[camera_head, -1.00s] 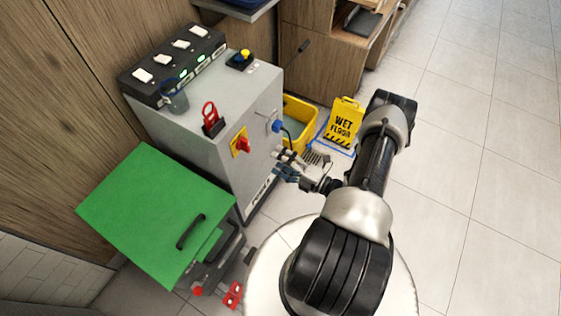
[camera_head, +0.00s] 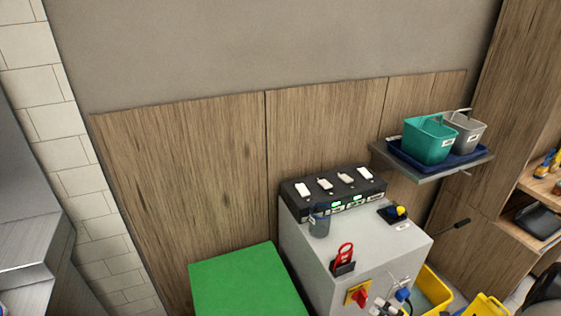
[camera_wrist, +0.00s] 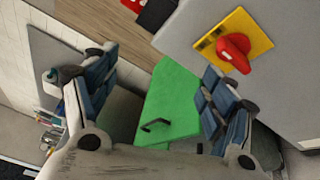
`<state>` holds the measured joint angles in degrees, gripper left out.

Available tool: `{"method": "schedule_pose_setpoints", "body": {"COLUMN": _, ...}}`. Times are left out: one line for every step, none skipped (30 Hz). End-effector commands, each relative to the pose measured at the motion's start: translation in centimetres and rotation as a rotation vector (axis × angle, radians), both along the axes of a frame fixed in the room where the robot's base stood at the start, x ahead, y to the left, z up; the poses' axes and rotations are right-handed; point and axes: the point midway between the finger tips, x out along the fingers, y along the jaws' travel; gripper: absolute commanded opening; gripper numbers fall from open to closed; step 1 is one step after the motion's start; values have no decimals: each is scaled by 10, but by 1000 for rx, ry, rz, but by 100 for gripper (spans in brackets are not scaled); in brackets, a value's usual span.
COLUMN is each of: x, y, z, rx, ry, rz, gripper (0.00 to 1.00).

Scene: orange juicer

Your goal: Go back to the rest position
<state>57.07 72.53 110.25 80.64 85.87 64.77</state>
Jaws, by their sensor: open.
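My gripper (camera_wrist: 155,88) is open and empty in the wrist view, with its blue-padded fingers spread apart left and right. Between and beyond them shows the green lid (camera_wrist: 175,100) with its dark handle. The red rotary switch (camera_wrist: 234,50) on its yellow plate is close by, above the right finger; I see no contact with it.
A black charger box (camera_head: 330,205) and a red lockout clip (camera_head: 344,257) are on the cabinet. A shelf to the right holds a blue tray (camera_head: 478,160) with a green bin (camera_head: 428,140) and a grey bin (camera_head: 468,132). A yellow bucket (camera_head: 432,290) stands beside the cabinet.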

Motion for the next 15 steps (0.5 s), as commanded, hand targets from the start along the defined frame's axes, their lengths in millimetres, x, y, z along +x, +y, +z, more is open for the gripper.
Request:
{"method": "schedule_pose_setpoints", "body": {"x": 5, "y": 15, "z": 25, "rx": -93, "ry": -49, "rz": 101, "gripper": 77}}
{"method": "schedule_pose_setpoints", "body": {"x": 5, "y": 23, "z": 37, "rx": -149, "ry": -79, "rz": 159, "gripper": 77}}
{"method": "schedule_pose_setpoints", "body": {"x": 4, "y": 36, "z": 53, "rx": -218, "ry": -121, "rz": 236, "gripper": 77}}
{"method": "schedule_pose_setpoints", "body": {"x": 3, "y": 45, "z": 64, "rx": -272, "ry": -153, "rz": 295, "gripper": 77}}
{"method": "schedule_pose_setpoints", "body": {"x": 1, "y": 54, "z": 75, "rx": -324, "ry": -187, "rz": 353, "gripper": 77}}
{"method": "schedule_pose_setpoints", "body": {"x": -3, "y": 65, "z": 89, "rx": -394, "ry": -234, "rz": 431, "gripper": 77}}
{"method": "schedule_pose_setpoints", "body": {"x": -6, "y": 74, "z": 98, "rx": -444, "ry": -270, "rz": 488, "gripper": 77}}
{"method": "schedule_pose_setpoints", "body": {"x": -10, "y": 82, "z": 108, "rx": -497, "ry": -308, "rz": 546, "gripper": 77}}
{"method": "schedule_pose_setpoints", "body": {"x": -15, "y": 92, "z": 120, "rx": -564, "ry": -359, "rz": 623, "gripper": 77}}
{"method": "schedule_pose_setpoints", "body": {"x": -20, "y": 100, "z": 129, "rx": -614, "ry": -399, "rz": 681, "gripper": 77}}
{"method": "schedule_pose_setpoints", "body": {"x": -25, "y": 107, "z": 137, "rx": -663, "ry": -439, "rz": 738, "gripper": 77}}
{"method": "schedule_pose_setpoints", "body": {"x": -33, "y": 116, "z": 147, "rx": -728, "ry": -496, "rz": 815, "gripper": 77}}
{"method": "schedule_pose_setpoints", "body": {"x": -39, "y": 122, "z": 154, "rx": -777, "ry": -538, "rz": 872, "gripper": 77}}
{"method": "schedule_pose_setpoints", "body": {"x": -45, "y": 128, "z": 162, "rx": -825, "ry": -583, "rz": 929, "gripper": 77}}
{"method": "schedule_pose_setpoints", "body": {"x": -53, "y": 135, "z": 170, "rx": -889, "ry": -642, "rz": 1004, "gripper": 77}}
